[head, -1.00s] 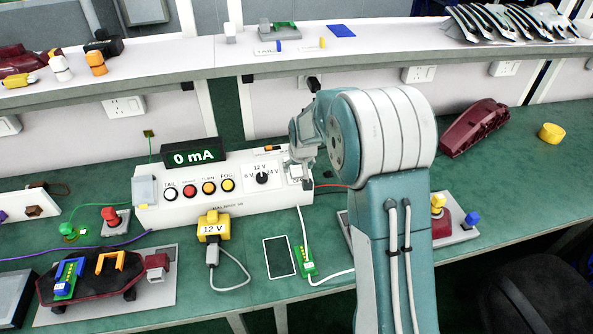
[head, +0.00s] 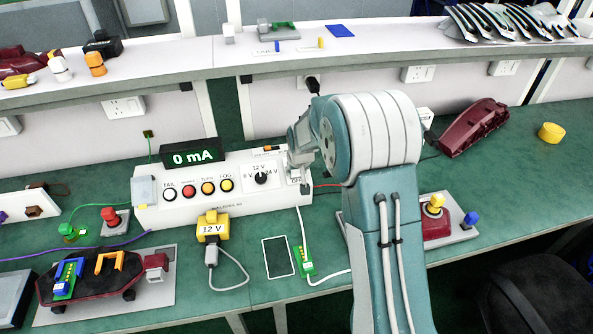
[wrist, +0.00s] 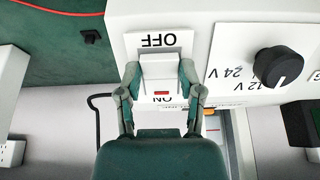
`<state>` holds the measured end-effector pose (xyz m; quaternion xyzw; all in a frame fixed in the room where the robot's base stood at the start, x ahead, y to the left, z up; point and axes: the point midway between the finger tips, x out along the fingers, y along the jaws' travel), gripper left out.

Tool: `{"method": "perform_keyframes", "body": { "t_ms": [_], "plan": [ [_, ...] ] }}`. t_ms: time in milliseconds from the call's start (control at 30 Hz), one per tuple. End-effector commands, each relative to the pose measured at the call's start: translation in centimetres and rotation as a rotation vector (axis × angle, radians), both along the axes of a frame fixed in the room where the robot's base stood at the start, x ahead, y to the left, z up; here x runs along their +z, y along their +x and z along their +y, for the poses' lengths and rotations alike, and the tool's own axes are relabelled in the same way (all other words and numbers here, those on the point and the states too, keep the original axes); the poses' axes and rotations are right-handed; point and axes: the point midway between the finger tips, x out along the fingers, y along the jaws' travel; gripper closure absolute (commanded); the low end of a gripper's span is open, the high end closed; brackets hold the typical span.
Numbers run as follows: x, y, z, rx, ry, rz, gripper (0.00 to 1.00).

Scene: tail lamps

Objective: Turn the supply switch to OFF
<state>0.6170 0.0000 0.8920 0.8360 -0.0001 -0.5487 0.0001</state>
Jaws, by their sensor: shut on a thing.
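The supply switch (wrist: 160,66) is a white rocker on the white supply box (head: 230,204). In the wrist view its plate reads OFF at the top and ON at the bottom, both upside down, with a small red mark by ON. My gripper (wrist: 159,82) has one finger on each side of the rocker and is shut on it. In the head view my gripper (head: 299,166) is at the right end of the box and hides most of the switch. The display (head: 192,156) on the box reads 0 mA.
A black voltage knob (wrist: 278,67) is beside the switch. A yellow 12 V plug (head: 213,227) stands before the box. A tail lamp on a plate (head: 90,320) lies front left, a dark red lamp housing (head: 474,127) back right. The shelf edge (head: 200,77) runs above the bench.

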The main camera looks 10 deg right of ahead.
Motion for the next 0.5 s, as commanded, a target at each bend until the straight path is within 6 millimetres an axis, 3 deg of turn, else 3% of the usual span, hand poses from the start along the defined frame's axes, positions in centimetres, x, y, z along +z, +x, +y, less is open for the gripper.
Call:
{"method": "perform_keyframes", "body": {
  "t_ms": [500],
  "plan": [
    [-0.80, -0.46, 0.01, 0.000, 0.000, -0.192, 0.99]
  ]
}}
